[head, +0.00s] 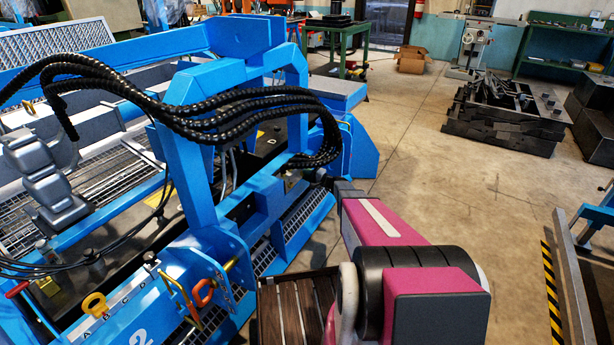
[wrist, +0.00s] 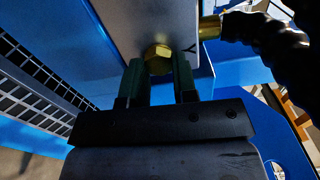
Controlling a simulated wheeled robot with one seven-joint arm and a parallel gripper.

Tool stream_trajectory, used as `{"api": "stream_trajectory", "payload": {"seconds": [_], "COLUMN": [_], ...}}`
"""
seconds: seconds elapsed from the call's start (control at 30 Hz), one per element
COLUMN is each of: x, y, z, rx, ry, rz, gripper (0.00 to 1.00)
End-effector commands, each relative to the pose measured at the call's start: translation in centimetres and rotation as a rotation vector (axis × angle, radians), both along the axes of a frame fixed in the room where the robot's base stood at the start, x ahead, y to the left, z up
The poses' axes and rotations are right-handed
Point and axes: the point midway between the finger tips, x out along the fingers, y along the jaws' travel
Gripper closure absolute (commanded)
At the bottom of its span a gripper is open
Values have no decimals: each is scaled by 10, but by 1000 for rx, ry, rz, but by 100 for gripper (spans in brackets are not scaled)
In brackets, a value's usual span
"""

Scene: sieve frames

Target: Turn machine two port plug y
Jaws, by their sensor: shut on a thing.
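The brass hexagonal port plug (wrist: 158,54) sits in a grey metal plate (wrist: 140,22) in the wrist view, with a dark mark like a Y to its right on the plate. My gripper (wrist: 159,70) has its two dark green fingers on either side of the plug and is shut on it. Machine two (head: 205,190) is the blue frame with a white 2 on its lower front in the head view. My magenta arm reaches to its right side. The plug and fingertips cannot be made out in the head view.
A black hose with a brass fitting (wrist: 210,27) is close right of the plug. Black corrugated hoses (head: 200,110) loop over the blue frame. A grating (wrist: 35,85) is at left in the wrist view. Open concrete floor (head: 430,150) lies right of the machine.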

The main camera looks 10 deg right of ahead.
Motion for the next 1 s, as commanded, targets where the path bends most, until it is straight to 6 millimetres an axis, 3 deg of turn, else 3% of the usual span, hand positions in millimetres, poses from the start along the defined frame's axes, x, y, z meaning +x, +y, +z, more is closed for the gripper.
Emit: {"api": "stream_trajectory", "payload": {"seconds": [0.1,0.13,0.2,0.57,1.0], "x": [-1,-1,-1,-3,-51], "y": [-1,-1,-1,-4,-60], "z": [-1,-1,-1,0,0], "rx": [-2,-2,-2,-1,-1], "ry": [1,1,1,0,0], "rz": [-1,-1,-1,-1,-2], "gripper": [97,67,48,48,48]}}
